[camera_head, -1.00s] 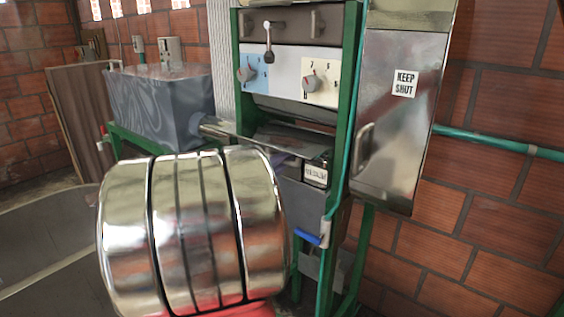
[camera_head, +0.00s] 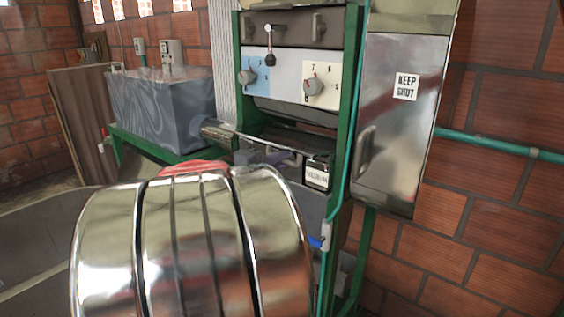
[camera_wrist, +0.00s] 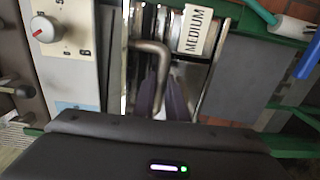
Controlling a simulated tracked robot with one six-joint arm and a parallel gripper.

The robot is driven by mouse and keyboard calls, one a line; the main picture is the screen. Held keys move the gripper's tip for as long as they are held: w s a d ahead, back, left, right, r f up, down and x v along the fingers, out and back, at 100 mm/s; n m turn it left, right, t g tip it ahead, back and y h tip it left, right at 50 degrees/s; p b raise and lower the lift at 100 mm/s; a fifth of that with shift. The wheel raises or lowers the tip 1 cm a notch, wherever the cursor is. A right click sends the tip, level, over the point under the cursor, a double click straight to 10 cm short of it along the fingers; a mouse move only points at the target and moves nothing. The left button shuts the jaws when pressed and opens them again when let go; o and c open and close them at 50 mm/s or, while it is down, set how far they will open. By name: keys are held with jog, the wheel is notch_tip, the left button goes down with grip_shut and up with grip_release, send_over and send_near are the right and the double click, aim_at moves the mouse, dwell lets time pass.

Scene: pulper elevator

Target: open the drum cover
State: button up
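The pulper's shiny metal front (camera_head: 238,133), with a MEDIUM label (camera_head: 317,178) at its right end, sits below the dial panel. I cannot tell for certain which part is the drum cover. In the wrist view a bent metal handle (camera_wrist: 160,55) stands out beside the MEDIUM label (camera_wrist: 196,30). My gripper (camera_wrist: 163,92) points at this handle; its two dark fingers look apart, one each side of the handle's lower end. Whether they touch it cannot be told. In the head view my gripper (camera_head: 278,158) is small and partly hidden behind my arm.
A dial panel (camera_head: 288,78) with two knobs is above. A metal cabinet marked KEEP SHUT (camera_head: 403,120) stands right, by a green frame post (camera_head: 350,110). A blue-handled valve (camera_head: 320,241) is lower right. A grey tank (camera_head: 165,105) stands left.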

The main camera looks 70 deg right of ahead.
jog(key=shift+o, duration=0.7)
jog(key=v, duration=1.3)
jog(key=shift+a, duration=0.35)
jog(key=shift+w, duration=0.15)
